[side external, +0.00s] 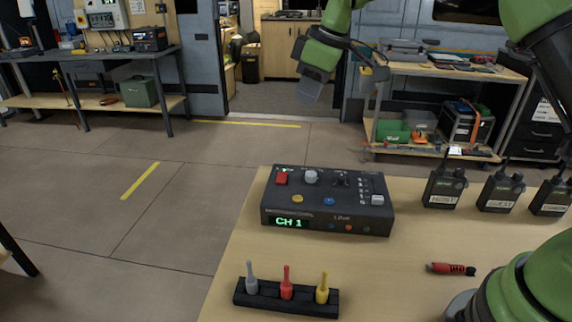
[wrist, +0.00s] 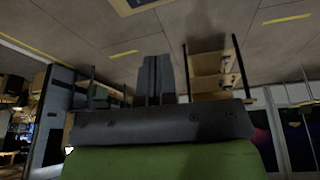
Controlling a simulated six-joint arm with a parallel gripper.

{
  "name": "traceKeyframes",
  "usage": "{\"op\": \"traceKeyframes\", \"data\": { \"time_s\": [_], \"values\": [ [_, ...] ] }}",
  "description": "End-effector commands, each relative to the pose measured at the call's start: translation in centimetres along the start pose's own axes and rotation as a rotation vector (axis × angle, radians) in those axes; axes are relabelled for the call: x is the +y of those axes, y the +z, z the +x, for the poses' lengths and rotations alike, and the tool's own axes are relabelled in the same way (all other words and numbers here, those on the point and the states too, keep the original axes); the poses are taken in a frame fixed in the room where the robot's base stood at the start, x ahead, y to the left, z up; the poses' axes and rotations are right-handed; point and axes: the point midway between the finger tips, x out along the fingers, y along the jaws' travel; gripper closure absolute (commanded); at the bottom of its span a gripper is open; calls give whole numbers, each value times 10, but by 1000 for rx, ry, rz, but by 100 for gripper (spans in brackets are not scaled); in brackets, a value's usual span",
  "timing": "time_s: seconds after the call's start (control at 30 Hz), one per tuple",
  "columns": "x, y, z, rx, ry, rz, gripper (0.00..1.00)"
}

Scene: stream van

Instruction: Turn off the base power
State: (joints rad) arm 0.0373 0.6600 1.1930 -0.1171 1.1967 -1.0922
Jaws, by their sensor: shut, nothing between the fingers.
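The base (side external: 328,200) is a dark box on the light wooden table, with a green "CH 1" display on its front. I cannot read which control is the power. My gripper (side external: 309,92) is raised well above and behind the base, apart from everything. In the wrist view its fingers (wrist: 155,78) are together and empty. The base is not clearly visible there.
Three labelled radios (side external: 445,187) stand at the table's right. A black rack (side external: 286,297) with grey, red and yellow pegs sits at the front. A red-and-black tool (side external: 450,269) lies at right. The table (side external: 395,275) is clear between them.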

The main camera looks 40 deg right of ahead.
Motion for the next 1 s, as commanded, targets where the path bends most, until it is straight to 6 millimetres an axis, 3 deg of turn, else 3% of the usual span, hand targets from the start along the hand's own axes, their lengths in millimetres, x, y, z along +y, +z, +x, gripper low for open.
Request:
{"op": "traceKeyframes", "data": {
  "time_s": [0.03, 0.2, 0.77, 1.0],
  "values": [
    [5, -1, 14, -12, -9, -29, 100],
    [14, -3, 40, -31, -27, -108, 100],
    [16, -3, 52, -37, -33, -136, 100],
    [14, -1, 90, -40, -36, -136, 100]
  ]
}}
